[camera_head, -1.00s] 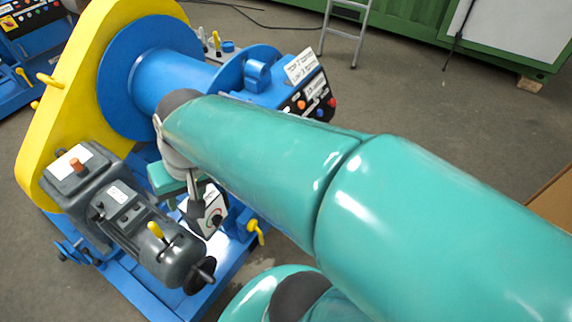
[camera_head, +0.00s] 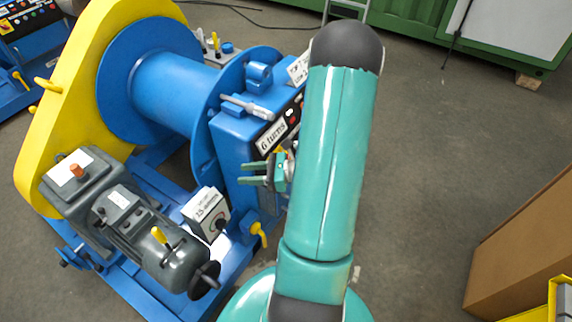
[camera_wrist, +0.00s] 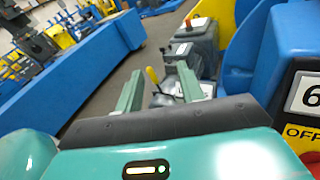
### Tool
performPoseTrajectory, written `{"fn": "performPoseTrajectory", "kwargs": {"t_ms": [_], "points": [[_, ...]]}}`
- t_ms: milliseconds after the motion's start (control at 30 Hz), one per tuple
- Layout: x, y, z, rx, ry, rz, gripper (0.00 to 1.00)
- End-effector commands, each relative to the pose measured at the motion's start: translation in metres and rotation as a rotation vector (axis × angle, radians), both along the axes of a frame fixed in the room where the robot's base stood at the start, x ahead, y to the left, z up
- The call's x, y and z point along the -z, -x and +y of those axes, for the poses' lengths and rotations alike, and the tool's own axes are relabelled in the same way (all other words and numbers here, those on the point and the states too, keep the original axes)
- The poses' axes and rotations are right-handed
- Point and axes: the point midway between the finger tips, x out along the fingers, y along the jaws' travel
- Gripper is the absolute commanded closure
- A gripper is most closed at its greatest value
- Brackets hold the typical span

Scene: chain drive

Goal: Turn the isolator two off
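No label in view clearly reads as isolator two. A small white box (camera_head: 206,213) with a dark round knob (camera_head: 220,224) stands low on the blue machine; its print is too small to read. A yellow lever (camera_head: 259,233) sits beside it, and another yellow lever (camera_head: 162,237) stands on the grey motor (camera_head: 140,225). My gripper (camera_head: 250,173) is open and empty, above and right of the white box, before the blue panel box. In the wrist view my gripper (camera_wrist: 158,80) has its fingers apart, with a yellow lever (camera_wrist: 152,75) beyond, between them.
The blue panel box (camera_head: 235,140) carries a sign "6 turns" (camera_head: 271,138) and buttons, close to my gripper. The blue drum (camera_head: 170,90) and yellow guard (camera_head: 65,95) stand left. A cardboard box (camera_head: 520,245) is at right. Open floor (camera_head: 430,150) lies between.

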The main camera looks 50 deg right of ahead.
Motion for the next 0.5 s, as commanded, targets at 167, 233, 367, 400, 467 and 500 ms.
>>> {"fn": "performPoseTrajectory", "kwargs": {"t_ms": [167, 233, 367, 400, 467, 500], "points": [[0.057, 0.034, -0.069, 0.380, -0.264, -0.003, 0.62], [0.081, 0.052, -0.092, 0.526, -0.358, -0.012, 0.62], [0.121, 0.088, -0.122, 0.759, -0.495, -0.035, 0.62], [0.131, 0.097, -0.128, 0.814, -0.525, -0.040, 0.62], [0.143, 0.109, -0.134, 0.881, -0.562, -0.049, 0.62], [0.148, 0.115, -0.137, 0.913, -0.578, -0.054, 0.62]]}}
